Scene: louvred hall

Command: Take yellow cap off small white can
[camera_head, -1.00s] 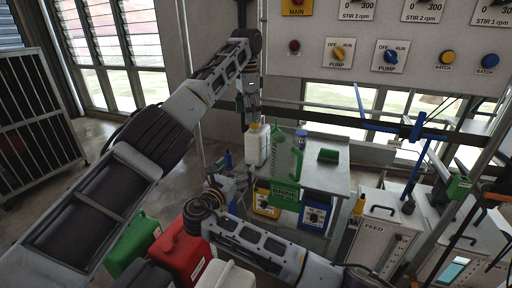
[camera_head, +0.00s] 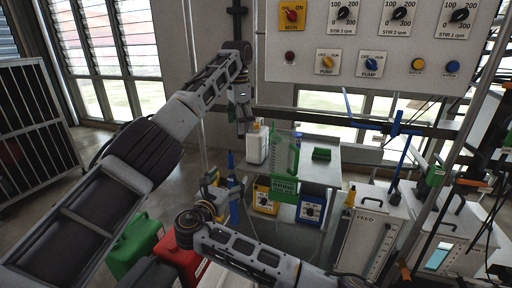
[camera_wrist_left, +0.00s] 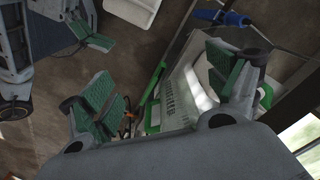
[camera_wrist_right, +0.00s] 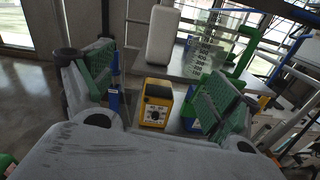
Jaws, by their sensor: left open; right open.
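My left gripper (camera_head: 241,122) hangs just left of the can's top, apart from the cap as far as I can tell. Its green-padded fingers (camera_wrist_left: 166,88) are open and empty in the left wrist view. My right gripper (camera_head: 222,186) is lower, in front of the bench; its fingers (camera_wrist_right: 156,88) are open and empty.
A yellow dial box (camera_head: 263,198) and a blue one (camera_head: 311,208) sit below. A green block (camera_head: 321,153) lies on the bench (camera_head: 331,174).

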